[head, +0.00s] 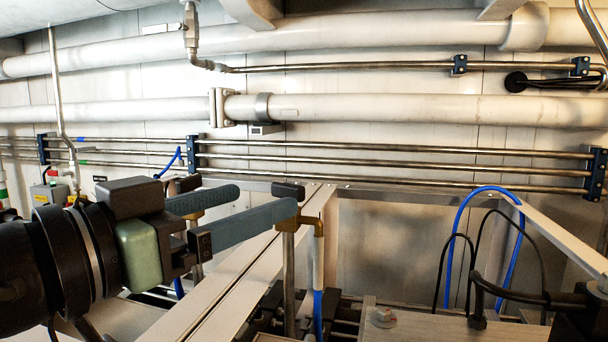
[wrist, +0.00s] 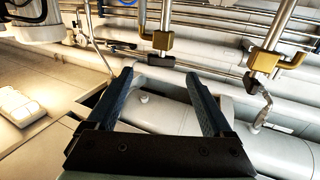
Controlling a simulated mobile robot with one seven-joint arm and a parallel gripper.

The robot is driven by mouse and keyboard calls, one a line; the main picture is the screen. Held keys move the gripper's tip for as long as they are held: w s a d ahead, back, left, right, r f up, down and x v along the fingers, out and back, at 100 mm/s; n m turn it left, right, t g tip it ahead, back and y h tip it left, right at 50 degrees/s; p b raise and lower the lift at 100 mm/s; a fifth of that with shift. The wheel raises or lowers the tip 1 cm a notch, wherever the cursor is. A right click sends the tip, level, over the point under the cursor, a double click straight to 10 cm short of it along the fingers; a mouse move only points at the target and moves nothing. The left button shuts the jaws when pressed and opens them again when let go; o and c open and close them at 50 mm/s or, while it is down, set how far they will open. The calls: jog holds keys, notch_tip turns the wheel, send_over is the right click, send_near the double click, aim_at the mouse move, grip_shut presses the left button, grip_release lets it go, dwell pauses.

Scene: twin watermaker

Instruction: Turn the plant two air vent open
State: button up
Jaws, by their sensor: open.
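Two small brass vent valves with dark handles stand on thin pipes. I cannot read labels to tell which is plant two's. In the wrist view one brass valve (wrist: 157,41) is just beyond my fingertips, its dark handle (wrist: 161,60) lined up with the gap between them. The other brass valve (wrist: 267,60) is to the right, outside the fingers. In the head view a dark handle (head: 288,191) and brass elbow (head: 312,224) show by the near fingertip; another dark handle (head: 188,184) shows behind the fingers. My gripper (head: 264,201) is open and empty; it also shows in the wrist view (wrist: 159,76).
Steel pipes (head: 400,161) and large white pipes (head: 400,109) run along the back wall. A pale beam (head: 230,270) runs below my gripper. Blue hoses (head: 455,235) and black cables are at right. White cylinders (wrist: 155,115) lie below the fingers.

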aim_at(284, 189)
jog(key=p+x, duration=0.3)
jog(key=x, duration=0.6)
jog(key=shift+w+p, duration=0.2)
jog(key=shift+p, duration=0.15)
jog(key=shift+w+d+f, duration=0.1)
jog(key=shift+w+d, duration=0.2)
jog(key=shift+c, duration=0.2)
grip_shut()
jog(key=shift+w+a+n+t+y, duration=0.15)
jog(key=shift+n+t+y, duration=0.5)
jog(key=shift+y, duration=0.4)
jog(key=shift+a+n+t+y, duration=0.2)
jog(key=shift+n+t+y, duration=0.3)
jog(key=shift+n+y, duration=0.45)
jog(key=shift+w+a+n+t+y, duration=0.15)
jog(key=shift+n+t+y, duration=0.45)
jog(key=shift+y, duration=0.6)
jog(key=shift+a, duration=0.1)
jog(key=shift+o, duration=0.2)
grip_release()
